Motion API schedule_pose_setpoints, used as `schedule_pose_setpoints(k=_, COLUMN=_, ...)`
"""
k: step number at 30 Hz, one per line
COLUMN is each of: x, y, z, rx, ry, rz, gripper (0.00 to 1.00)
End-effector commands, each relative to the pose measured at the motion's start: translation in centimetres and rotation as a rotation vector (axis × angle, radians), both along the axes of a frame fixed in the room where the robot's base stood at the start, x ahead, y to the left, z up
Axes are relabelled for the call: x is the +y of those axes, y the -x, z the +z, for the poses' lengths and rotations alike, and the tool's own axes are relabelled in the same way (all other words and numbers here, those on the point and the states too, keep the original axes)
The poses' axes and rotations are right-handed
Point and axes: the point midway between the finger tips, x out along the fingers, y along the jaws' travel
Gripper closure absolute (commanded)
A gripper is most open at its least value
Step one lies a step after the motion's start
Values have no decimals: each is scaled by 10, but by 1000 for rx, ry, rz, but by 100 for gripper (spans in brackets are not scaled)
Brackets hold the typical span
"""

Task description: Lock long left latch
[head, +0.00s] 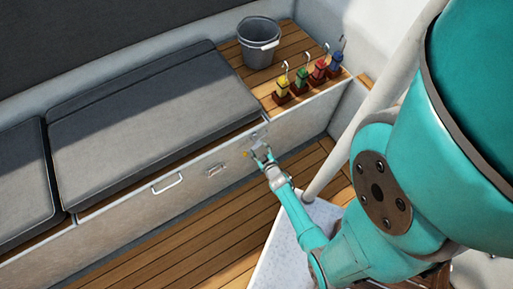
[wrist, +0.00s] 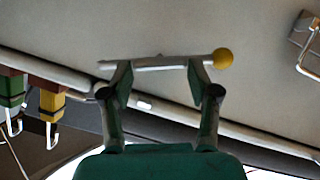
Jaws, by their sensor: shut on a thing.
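The long latch is a slim metal bar (wrist: 160,64) with a yellow ball knob (wrist: 222,57) at one end, on the pale locker front. In the wrist view it runs almost level across both fingertips. My gripper (wrist: 158,78) is shut on it, with the fingers spread along the bar and the knob sticking out past the right finger. In the head view my gripper (head: 261,154) is against the right part of the locker front, and the small yellow knob (head: 246,155) shows just left of it. The gripper hides most of the bar there.
Above are grey cushions (head: 150,105), a grey bucket (head: 258,43) and several coloured hooked blocks (head: 303,77). The wooden floor (head: 190,240) in front is clear.

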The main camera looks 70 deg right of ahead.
Motion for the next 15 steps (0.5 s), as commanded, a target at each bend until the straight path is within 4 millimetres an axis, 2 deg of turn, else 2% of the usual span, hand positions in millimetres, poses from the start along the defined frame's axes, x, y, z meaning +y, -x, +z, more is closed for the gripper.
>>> schedule_pose_setpoints(k=1, x=-4, y=-4, z=6, rx=2, ry=29, rz=3, gripper=100)
schedule_pose_setpoints(k=15, x=-2, y=-1, z=4, rx=140, ry=237, rz=5, gripper=100)
